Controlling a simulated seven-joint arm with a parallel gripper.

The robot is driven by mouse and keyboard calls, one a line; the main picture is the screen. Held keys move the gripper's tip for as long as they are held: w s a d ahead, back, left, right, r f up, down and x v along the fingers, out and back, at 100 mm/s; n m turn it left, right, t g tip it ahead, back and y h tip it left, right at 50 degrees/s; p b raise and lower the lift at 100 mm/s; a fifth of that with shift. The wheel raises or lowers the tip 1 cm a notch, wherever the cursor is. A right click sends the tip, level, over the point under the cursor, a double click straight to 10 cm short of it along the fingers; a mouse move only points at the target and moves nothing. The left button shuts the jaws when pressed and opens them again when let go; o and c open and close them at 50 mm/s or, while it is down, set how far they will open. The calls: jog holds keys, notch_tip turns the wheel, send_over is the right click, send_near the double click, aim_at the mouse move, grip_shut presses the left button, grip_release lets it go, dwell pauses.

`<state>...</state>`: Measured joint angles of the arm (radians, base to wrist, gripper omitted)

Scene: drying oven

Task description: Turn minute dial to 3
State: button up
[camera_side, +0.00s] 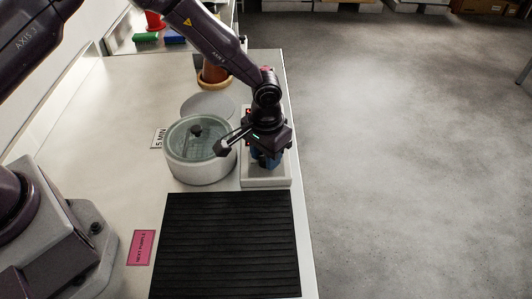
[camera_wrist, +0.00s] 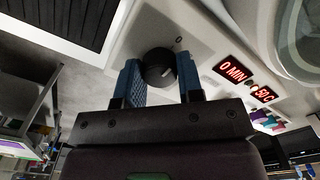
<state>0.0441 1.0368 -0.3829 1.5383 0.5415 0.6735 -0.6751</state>
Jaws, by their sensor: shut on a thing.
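The minute dial (camera_wrist: 157,67) is a round black knob with a pale pointer line, on a white panel (camera_wrist: 205,42). It sits between the two blue fingers of my gripper (camera_wrist: 160,78), which is shut on it. The red display (camera_wrist: 232,72) beside the dial reads 0 MIN. In the side view my gripper (camera_side: 265,160) points down over the white control base (camera_side: 279,181) and hides the dial. The drying oven (camera_side: 199,172) is a round white drum with a glass lid, just left of my gripper.
A second red display (camera_wrist: 264,94) reads 50 C. A black ribbed mat (camera_side: 230,245) lies in front of the oven. A pink label (camera_side: 141,248) and a "5 MIN" card (camera_side: 158,138) lie on the bench. A terracotta pot (camera_side: 214,77) stands behind.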

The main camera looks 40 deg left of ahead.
jog(key=shift+m, duration=0.3)
jog(key=m, duration=0.3)
jog(key=shift+m, duration=0.3)
jog(key=m, duration=0.4)
jog(key=shift+m, duration=0.3)
jog(key=o, duration=0.9)
notch_tip(320, 180, up, 13)
jog(key=shift+r, duration=0.1)
